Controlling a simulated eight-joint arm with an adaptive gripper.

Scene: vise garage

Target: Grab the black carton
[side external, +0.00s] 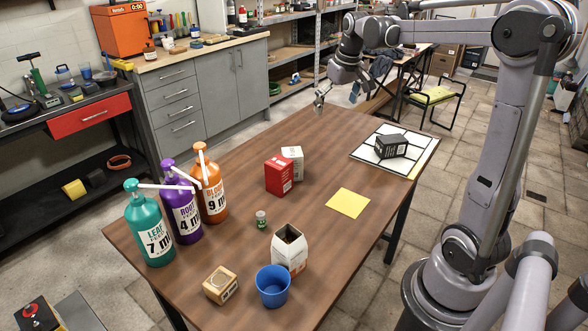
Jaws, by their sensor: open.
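The black carton (390,146) lies on a white board with black grid lines (366,153) at the far right end of the wooden table. My gripper (337,96) is open and empty. It hangs above the far end of the table, to the left of the black carton and apart from it. My arm reaches in from the right side of the picture.
A red carton (278,176) and a white carton (294,158) stand mid-table. A yellow sheet (348,203) lies flat. Three pump bottles (182,200), an opened carton (290,249), a blue cup (272,287), a wooden block (220,284) and a small jar (261,219) are nearer.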

